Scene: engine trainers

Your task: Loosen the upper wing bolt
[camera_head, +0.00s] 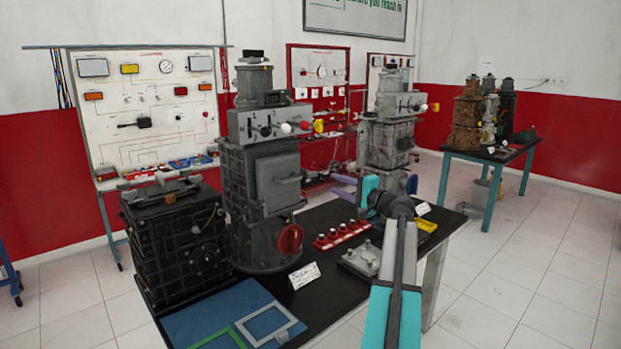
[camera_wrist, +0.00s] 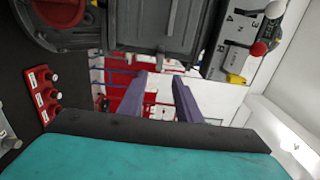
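A grey engine trainer (camera_head: 265,160) stands on the black table, with a lever panel (camera_head: 262,122) near its top. A small yellow part (camera_head: 318,125) sticks out at the panel's right end, beside a red knob (camera_head: 305,126). It also shows in the wrist view (camera_wrist: 236,79) and may be the upper wing bolt; its shape is too small to tell. My gripper (camera_head: 335,186) is right of the trainer, below the panel's height. In the wrist view its two purple fingers (camera_wrist: 160,84) are apart, with nothing between them. It appears clear of the trainer.
A red handwheel (camera_head: 290,239) sits low on the trainer. A red holder with several knobs (camera_head: 342,234), a grey block (camera_head: 362,259) and a label card (camera_head: 305,276) lie on the table (camera_head: 328,304). A black engine block (camera_head: 178,240) stands left. Another trainer (camera_head: 386,145) stands behind.

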